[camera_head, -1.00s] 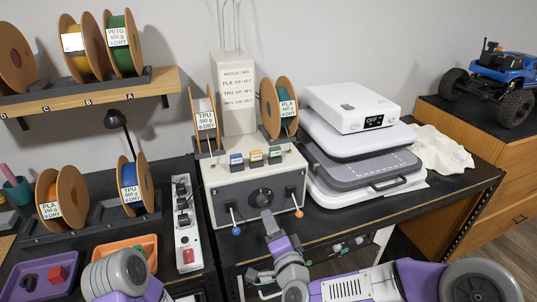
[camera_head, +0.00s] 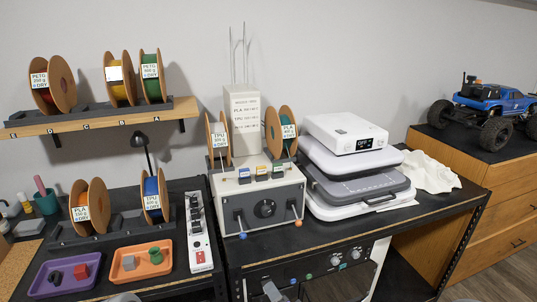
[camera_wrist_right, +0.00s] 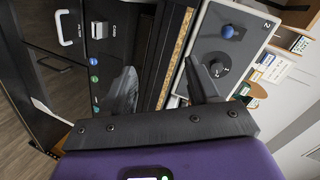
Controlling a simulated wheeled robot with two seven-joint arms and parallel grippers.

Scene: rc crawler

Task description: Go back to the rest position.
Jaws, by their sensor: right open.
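The control box's panel with a blue-tipped lever lies beyond the fingers there.
The bench's black top carries a purple tray (camera_head: 45,289), an orange tray (camera_head: 126,278), a power strip (camera_head: 202,262) and stacked white machines (camera_head: 345,136). Spools stand on the wall shelf (camera_head: 70,125). A blue crawler (camera_head: 490,98) stands on the wooden cabinet (camera_head: 515,190) at right.

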